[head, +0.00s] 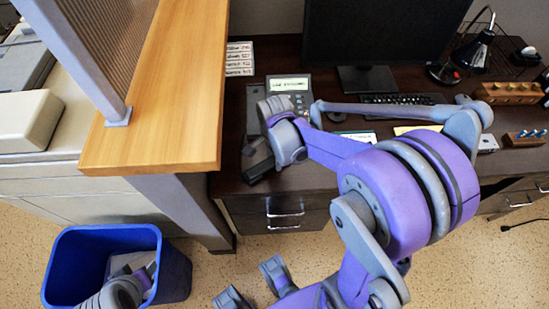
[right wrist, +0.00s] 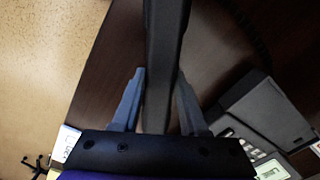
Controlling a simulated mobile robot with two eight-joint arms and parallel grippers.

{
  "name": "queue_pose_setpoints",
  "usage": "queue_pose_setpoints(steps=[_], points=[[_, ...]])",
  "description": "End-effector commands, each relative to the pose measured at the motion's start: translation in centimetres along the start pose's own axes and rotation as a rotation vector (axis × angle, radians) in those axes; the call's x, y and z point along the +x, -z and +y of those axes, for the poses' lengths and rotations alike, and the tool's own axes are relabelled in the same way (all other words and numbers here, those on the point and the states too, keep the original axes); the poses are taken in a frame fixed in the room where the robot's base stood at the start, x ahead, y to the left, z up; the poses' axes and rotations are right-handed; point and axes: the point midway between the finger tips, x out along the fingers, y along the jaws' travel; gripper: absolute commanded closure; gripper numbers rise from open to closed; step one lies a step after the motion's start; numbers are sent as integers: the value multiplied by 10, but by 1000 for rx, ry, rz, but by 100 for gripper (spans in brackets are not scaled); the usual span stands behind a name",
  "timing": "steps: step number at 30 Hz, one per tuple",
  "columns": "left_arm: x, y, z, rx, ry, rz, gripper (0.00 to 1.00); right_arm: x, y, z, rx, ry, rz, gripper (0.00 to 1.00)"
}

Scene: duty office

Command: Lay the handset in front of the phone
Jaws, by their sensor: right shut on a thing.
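The desk phone (head: 287,84), dark with a lit display, stands on the dark desk left of the monitor. It also shows at the lower right of the right wrist view (right wrist: 268,112). My right gripper (head: 256,150) is shut on the black handset (head: 261,168), nearer the desk's front edge than the phone. In the right wrist view the handset (right wrist: 164,62) is a long dark bar between the two fingers. Whether it touches the desk is unclear. My left gripper (head: 150,272) is at the lower left, over the blue bin; its fingers are not clear.
A wooden counter (head: 190,75) with a post borders the desk on the left. A monitor (head: 375,35), keyboard (head: 400,98), black lamp (head: 474,52) and wooden stamp racks (head: 508,93) stand behind and right. A blue bin (head: 175,268) is on the floor. My right arm covers the desk's middle.

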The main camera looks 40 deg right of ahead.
Motion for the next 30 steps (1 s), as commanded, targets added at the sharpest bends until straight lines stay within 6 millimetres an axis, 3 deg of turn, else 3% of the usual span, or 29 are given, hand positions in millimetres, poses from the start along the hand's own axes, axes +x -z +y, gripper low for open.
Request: queue_pose_setpoints(steps=[2, 3, 8, 20, 30], points=[[3, -2, 0, 0, 0, -1, 50, 4, 0, 0, 0, 0, 0, 100], [3, -2, 0, 0, 0, -1, 50, 4, 0, 0, 0, 0, 0, 55], [2, -2, 0, 0, 0, -1, 50, 3, 0, 0, 0, 0, 0, 27], [-2, 1, 0, 0, 0, 1, 50, -5, 0, 0, 0, 0, 0, 27], [-13, 8, 0, 0, 0, 5, 50, -74, 0, 0, 0, 0, 0, 27]])
